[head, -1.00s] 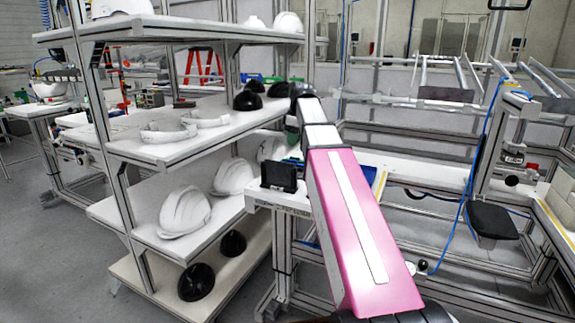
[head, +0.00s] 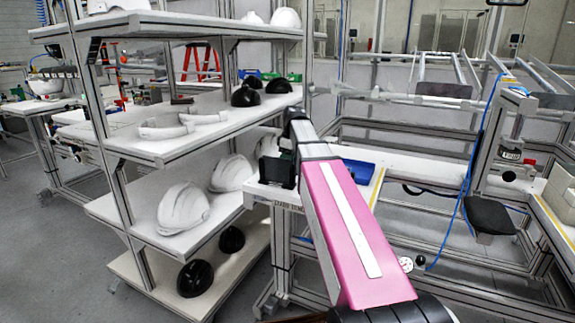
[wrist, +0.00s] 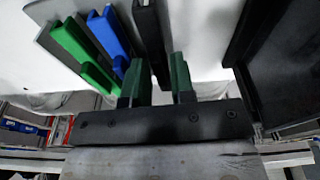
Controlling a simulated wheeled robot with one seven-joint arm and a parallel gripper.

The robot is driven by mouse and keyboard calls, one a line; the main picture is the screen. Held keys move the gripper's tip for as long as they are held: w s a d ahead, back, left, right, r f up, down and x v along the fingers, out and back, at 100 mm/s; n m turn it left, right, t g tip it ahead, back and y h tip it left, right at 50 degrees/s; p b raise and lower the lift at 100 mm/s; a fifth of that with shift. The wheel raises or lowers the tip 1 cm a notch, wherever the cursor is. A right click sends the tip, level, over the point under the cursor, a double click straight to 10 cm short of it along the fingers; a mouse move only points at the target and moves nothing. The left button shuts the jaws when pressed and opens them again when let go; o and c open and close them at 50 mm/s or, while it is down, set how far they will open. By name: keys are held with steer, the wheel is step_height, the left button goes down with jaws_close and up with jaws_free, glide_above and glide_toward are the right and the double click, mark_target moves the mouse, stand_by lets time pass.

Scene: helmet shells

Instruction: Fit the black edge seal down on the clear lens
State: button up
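In the wrist view, my gripper (wrist: 158,84) has its two green-tipped fingers apart. The near end of a black strip (wrist: 149,32), which looks like the edge seal, lies between them, with a gap toward the right finger. A blue strip (wrist: 109,34) and a green strip (wrist: 75,47) lie to its left on a grey plate (wrist: 52,42). I cannot pick out the clear lens in either view. In the head view, my arm's far end hides my gripper and the strips, near the black fixture on the bench.
A black fixture (head: 277,171) stands on the bench left of my arm; a dark panel (wrist: 285,75) fills the wrist view's right side. A shelf rack (head: 165,150) with helmet shells stands left. A blue tray (head: 358,170) is right of my arm.

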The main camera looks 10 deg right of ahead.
steer(key=shift+f, duration=0.25)
jaws_close()
steer(key=shift+r, duration=0.15)
